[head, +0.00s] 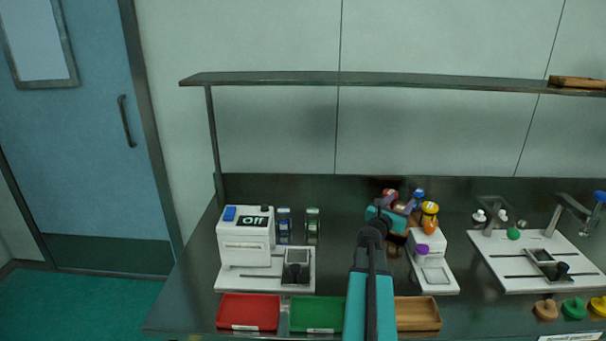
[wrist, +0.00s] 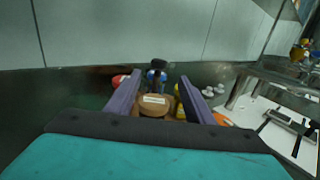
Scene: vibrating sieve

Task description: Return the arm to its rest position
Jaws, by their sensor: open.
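My arm reaches over the dark bench, and my gripper (head: 402,203) hangs at the back of it, near a cluster of coloured-lid items. In the wrist view my gripper (wrist: 158,84) shows two purple fingers spread apart. A round brown labelled piece (wrist: 153,104) shows between the fingers. I cannot tell how far beyond the fingers it lies.
A white machine (head: 245,236) with an "Off" display stands left. Red (head: 248,312), green (head: 316,315) and wooden (head: 418,313) trays lie at the front. A white device (head: 433,262) and a white base plate (head: 541,262) stand right. A shelf (head: 340,80) spans above.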

